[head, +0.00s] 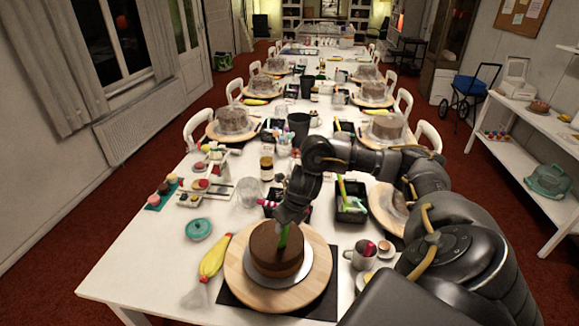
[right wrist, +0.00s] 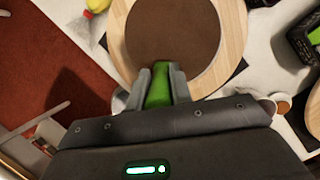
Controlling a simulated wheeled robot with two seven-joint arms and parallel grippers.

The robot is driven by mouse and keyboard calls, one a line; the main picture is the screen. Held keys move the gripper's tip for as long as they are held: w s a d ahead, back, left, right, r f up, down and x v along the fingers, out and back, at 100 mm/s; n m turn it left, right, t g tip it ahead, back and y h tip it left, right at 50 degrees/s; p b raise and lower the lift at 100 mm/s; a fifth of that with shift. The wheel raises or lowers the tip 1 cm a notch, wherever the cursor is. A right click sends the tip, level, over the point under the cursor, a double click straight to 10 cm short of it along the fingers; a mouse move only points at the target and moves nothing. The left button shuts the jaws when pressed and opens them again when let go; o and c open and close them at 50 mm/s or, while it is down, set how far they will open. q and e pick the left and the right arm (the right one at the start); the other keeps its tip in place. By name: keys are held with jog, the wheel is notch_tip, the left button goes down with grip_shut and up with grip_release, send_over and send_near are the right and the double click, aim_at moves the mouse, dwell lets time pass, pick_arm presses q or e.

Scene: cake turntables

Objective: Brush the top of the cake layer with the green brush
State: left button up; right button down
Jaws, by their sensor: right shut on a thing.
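The brown cake layer (head: 277,250) sits on a silver board on a round wooden turntable (head: 242,290) at the near end of the table. It also shows in the right wrist view (right wrist: 170,30). My right gripper (head: 288,212) is above the cake, and in the right wrist view (right wrist: 159,88) it is shut on the green brush (right wrist: 159,75). The brush (head: 282,238) points down at the cake top in the head view. Whether its tip touches the cake is hard to tell. My left gripper is out of view.
A yellow piping bag (head: 214,257) lies left of the turntable, near a teal lidded dish (head: 199,229). A black bin (head: 351,203) with green-handled tools and a metal mug (head: 361,256) stand to the right. More cakes on turntables line the table behind.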

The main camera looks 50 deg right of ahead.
jog(key=shift+w+d+b, duration=0.3)
jog(key=shift+w+d, duration=0.05)
jog(key=shift+w, duration=0.35)
jog(key=shift+w+d+b, duration=0.3)
jog(key=shift+w, duration=0.4)
jog(key=shift+w+d+b, duration=0.3)
jog(key=shift+w, duration=0.45)
jog(key=shift+w+d+b, duration=0.3)
jog(key=shift+w, duration=0.4)
jog(key=shift+f, duration=0.1)
